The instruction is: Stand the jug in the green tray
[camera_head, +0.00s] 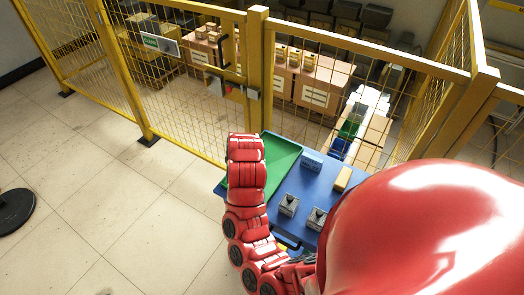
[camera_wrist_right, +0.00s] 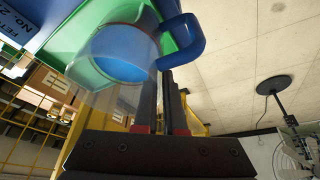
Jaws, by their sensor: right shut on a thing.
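The jug (camera_wrist_right: 105,50) is clear, with blue parts and a blue handle (camera_wrist_right: 190,40); it shows in the right wrist view and looks tilted in that picture. My right gripper (camera_wrist_right: 163,78) is shut on it, with the dark fingers at the handle side. The green tray (camera_head: 285,156) lies at the left end of a blue table in the head view, partly covered by my red arm. Green of the tray (camera_wrist_right: 88,66) also shows behind the jug in the wrist view. Whether the jug touches the tray cannot be told. The jug and right gripper are hidden in the head view. My left gripper is not seen.
On the blue table (camera_head: 322,182) stand a blue box (camera_head: 312,162), a yellowish block (camera_head: 343,178) and two small grey devices (camera_head: 289,205). A yellow mesh fence (camera_head: 190,90) runs behind the table. Open tiled floor (camera_head: 110,210) lies left. A black round base (camera_head: 15,210) stands at far left.

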